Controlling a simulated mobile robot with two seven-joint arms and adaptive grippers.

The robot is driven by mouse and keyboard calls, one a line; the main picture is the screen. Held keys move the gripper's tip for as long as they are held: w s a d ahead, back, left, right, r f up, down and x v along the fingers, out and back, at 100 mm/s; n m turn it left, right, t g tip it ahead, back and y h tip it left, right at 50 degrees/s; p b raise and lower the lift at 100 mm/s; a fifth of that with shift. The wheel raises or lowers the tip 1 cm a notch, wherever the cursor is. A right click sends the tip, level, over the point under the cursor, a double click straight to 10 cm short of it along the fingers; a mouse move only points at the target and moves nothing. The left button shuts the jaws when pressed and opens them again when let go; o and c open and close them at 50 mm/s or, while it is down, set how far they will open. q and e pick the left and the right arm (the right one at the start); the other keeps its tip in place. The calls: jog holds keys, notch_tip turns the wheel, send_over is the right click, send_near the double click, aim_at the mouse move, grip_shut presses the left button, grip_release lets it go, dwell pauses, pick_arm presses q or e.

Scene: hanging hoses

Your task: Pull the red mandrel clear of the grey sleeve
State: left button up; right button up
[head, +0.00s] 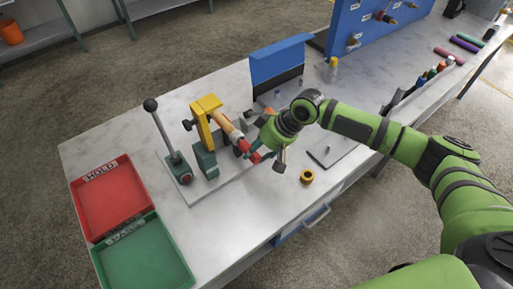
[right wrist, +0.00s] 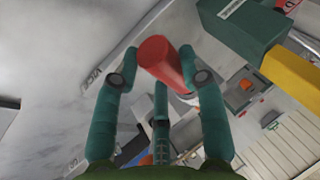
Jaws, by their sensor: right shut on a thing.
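The red mandrel (head: 255,158) shows as a short red piece at the tip of my right gripper (head: 264,150), near the bench fixture. In the right wrist view the mandrel (right wrist: 160,62) is a smooth red cylinder, tilted, with the teal fingers of my right gripper (right wrist: 164,76) shut around it. A small pale grey rim (right wrist: 190,98) shows just below the mandrel there; I cannot tell whether it is the sleeve. The grey sleeve is not clear in the head view, where the gripper crowds it. My left gripper is not in view.
A yellow clamp (head: 205,112) and a lever with a black knob (head: 160,130) stand on the fixture plate. Red (head: 92,226) and green (head: 119,262) trays lie at the left. A brass-coloured ring (head: 307,176) lies near the front edge. A blue panel (head: 281,60) stands behind.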

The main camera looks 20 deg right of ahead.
jog(key=shift+s+d+p, duration=0.1)
jog(key=shift+s+p, duration=0.2)
jog(key=shift+p, duration=0.05)
jog(key=shift+s+d+p, duration=0.2)
jog(key=shift+s+p, duration=0.25)
jog(key=shift+s+d+p, duration=0.2)
jog(key=shift+s+p, duration=0.2)
jog(key=shift+s, duration=0.05)
jog(key=shift+s+d+p, duration=0.3)
jog(key=shift+s+p, duration=0.25)
jog(key=shift+s, duration=0.15)
jog(key=shift+s+d+p, duration=0.3)
jog(key=shift+s+p, duration=0.2)
jog(key=shift+s, duration=0.15)
jog(key=s+r+p, duration=0.1)
jog(key=p, duration=0.1)
jog(key=s+d+r+p, duration=0.1)
jog(key=r+p, duration=0.1)
jog(key=p, duration=0.1)
jog(key=shift+s+d, duration=0.1)
jog(key=shift+s, duration=0.3)
jog(key=shift+f, duration=0.1)
